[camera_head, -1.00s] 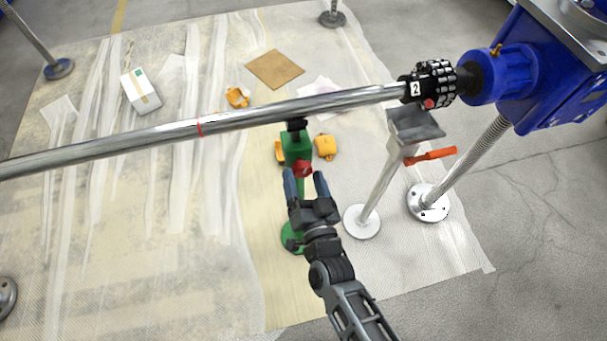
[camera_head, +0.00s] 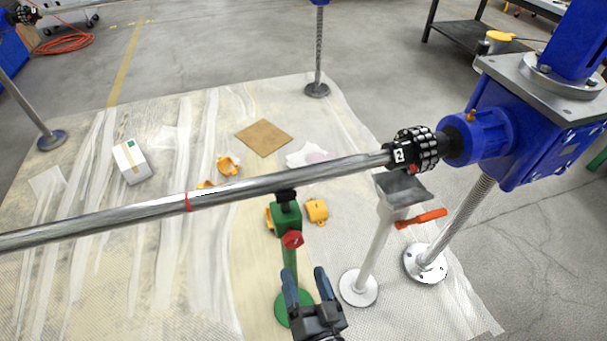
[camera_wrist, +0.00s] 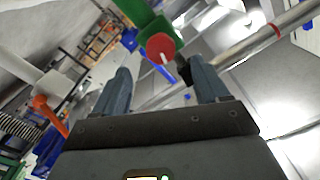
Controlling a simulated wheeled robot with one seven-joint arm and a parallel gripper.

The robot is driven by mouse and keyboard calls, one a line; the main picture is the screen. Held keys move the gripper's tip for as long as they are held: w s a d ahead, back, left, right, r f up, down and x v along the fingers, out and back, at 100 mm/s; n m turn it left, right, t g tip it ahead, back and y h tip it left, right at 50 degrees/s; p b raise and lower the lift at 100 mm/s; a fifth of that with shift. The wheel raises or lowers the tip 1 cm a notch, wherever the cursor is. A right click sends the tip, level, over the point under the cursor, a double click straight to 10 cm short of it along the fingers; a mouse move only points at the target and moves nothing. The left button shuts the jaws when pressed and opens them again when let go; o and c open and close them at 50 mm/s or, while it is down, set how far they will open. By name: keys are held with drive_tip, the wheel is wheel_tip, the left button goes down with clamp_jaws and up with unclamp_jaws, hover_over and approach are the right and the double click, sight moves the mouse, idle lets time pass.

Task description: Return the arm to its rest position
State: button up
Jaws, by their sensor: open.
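My gripper (camera_head: 306,288) is open and empty at the bottom middle of the head view, its two blue-grey fingers pointing up and away. In the wrist view the open fingers (camera_wrist: 160,88) stand either side of empty space. A green screw stand (camera_head: 289,255) with a red knob (camera_head: 292,239) stands just beyond the fingertips under the long metal shaft (camera_head: 240,187). In the wrist view the red knob (camera_wrist: 160,46) shows ahead between the fingers. I cannot tell the exact gap, but the fingers hold nothing.
A white stand (camera_head: 372,250) with an orange handle (camera_head: 421,218) is right of my gripper. A blue gearbox (camera_head: 515,135) joins the shaft through a black coupling (camera_head: 415,150). Yellow parts (camera_head: 317,211), a cardboard square (camera_head: 263,138) and a white box (camera_head: 131,161) lie on the sheeting.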

drive_tip(key=s+d+r+g+h, duration=0.1)
drive_tip(key=s+d+r+h, duration=0.15)
drive_tip(key=s+d, duration=0.45)
drive_tip(key=s+d+r+h, duration=0.1)
drive_tip(key=s+d+r, duration=0.35)
drive_tip(key=s, duration=0.55)
drive_tip(key=s+d+r+n, duration=0.1)
drive_tip(key=s+d+r, duration=0.3)
drive_tip(key=r, duration=0.3)
drive_tip(key=s+d+r+n+g+h, duration=0.1)
drive_tip(key=s+d+r, duration=0.4)
drive_tip(key=s+r, duration=0.2)
drive_tip(key=shift+s+n+g, duration=0.2)
drive_tip(key=shift+n+g, duration=0.1)
drive_tip(key=shift+n, duration=0.1)
drive_tip(key=shift+d+h, duration=0.1)
drive_tip(key=shift+h, duration=0.15)
